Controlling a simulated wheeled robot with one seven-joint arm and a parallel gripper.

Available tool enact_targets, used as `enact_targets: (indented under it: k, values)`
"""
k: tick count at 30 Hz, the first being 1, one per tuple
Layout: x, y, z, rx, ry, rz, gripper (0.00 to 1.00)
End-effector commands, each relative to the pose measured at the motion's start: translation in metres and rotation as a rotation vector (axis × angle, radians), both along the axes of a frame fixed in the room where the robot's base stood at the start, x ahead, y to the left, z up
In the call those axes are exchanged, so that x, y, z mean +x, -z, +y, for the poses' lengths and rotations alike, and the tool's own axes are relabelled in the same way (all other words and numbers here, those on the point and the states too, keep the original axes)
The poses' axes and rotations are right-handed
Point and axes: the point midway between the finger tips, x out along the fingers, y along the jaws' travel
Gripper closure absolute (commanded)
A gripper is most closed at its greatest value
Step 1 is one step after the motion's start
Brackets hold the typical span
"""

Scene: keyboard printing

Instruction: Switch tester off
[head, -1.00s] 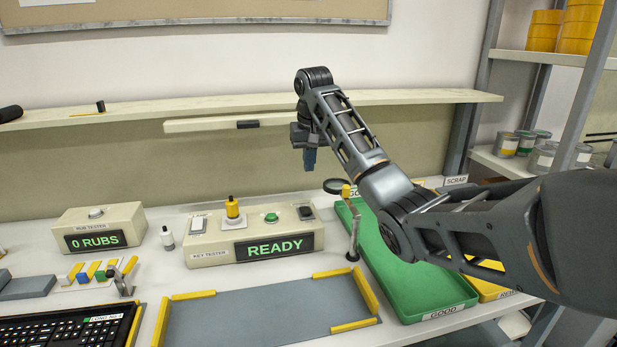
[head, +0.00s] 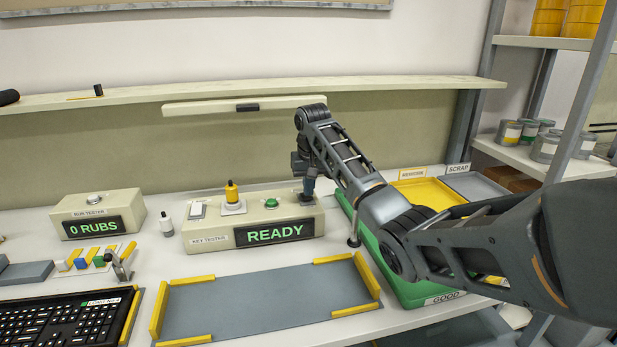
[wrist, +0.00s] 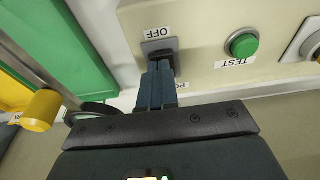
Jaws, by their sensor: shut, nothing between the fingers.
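The key tester (head: 215,241) is a cream box on the bench with a lit screen (head: 274,233) reading READY in green. A dark rocker switch sits at the right end of its top; in the wrist view the switch (wrist: 161,46) lies beside an OFF label (wrist: 157,33). My gripper (head: 307,198) is shut and empty, pointing down at that switch. In the wrist view the shut fingertips (wrist: 158,68) overlap the switch's lower part, at or very near it; contact cannot be told. The fingers hide part of the switch and part of the label below it.
A green TEST button (wrist: 243,44) is on the tester, left of the switch in the head view. The green GOOD tray (head: 432,292) lies right of the tester, beside a magnifier stand (head: 354,228). A grey mat (head: 265,303) lies clear in front.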

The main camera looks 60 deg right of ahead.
Motion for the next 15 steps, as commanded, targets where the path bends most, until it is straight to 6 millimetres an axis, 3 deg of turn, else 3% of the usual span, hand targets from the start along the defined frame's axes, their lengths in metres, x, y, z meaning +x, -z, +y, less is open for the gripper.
enact_targets:
  k: [15]
  values:
    - [0.001, 0.011, 0.001, -0.059, -0.003, -0.055, 1.0]
